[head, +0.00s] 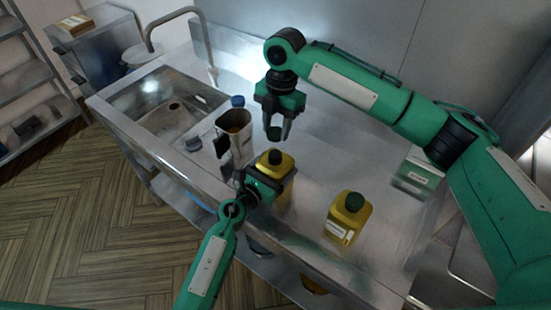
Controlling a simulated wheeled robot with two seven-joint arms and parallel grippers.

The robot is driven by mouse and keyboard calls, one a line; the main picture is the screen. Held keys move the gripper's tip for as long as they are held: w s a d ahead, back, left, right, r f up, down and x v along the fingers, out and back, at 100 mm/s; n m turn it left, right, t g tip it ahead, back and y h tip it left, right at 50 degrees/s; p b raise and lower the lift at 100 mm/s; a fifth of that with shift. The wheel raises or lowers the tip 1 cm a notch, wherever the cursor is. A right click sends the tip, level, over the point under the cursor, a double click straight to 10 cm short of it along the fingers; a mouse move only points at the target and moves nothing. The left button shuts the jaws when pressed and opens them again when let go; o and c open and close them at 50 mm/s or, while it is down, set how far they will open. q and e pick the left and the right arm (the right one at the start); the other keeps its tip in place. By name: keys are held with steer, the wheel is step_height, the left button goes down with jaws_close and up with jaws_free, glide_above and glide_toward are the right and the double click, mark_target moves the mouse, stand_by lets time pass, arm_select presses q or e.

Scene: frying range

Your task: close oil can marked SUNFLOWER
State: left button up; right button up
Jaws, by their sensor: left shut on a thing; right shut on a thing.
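A yellow oil can (284,162) stands at the front of the steel counter, with a dark top. My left gripper (262,184) is shut on it from the front left and hides its lower front, including any label. My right gripper (275,133) points down above and slightly behind this can, shut on a small dark green cap (273,133). The cap appears apart from the can. A second yellow can (346,222) stands to the right with a dark green cap on. Its white label is too small to read, so I cannot tell which can is marked SUNFLOWER.
A metal jug (238,143) stands left of the held can, close to a bottle with a blue cap (237,101). A sink (168,103) with a tap is at the left. A green and white box (418,175) lies at the right. Counter behind the second can is clear.

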glide_above(275, 154)
steer(key=shift+w+d+f, duration=0.1)
steer(key=shift+w+f, duration=0.05)
steer(key=shift+f, duration=0.95)
steer(key=shift+w+d+f, duration=0.1)
steer(key=shift+f, duration=1)
steer(key=shift+f, duration=0.85)
steer(key=shift+f, duration=0.55)
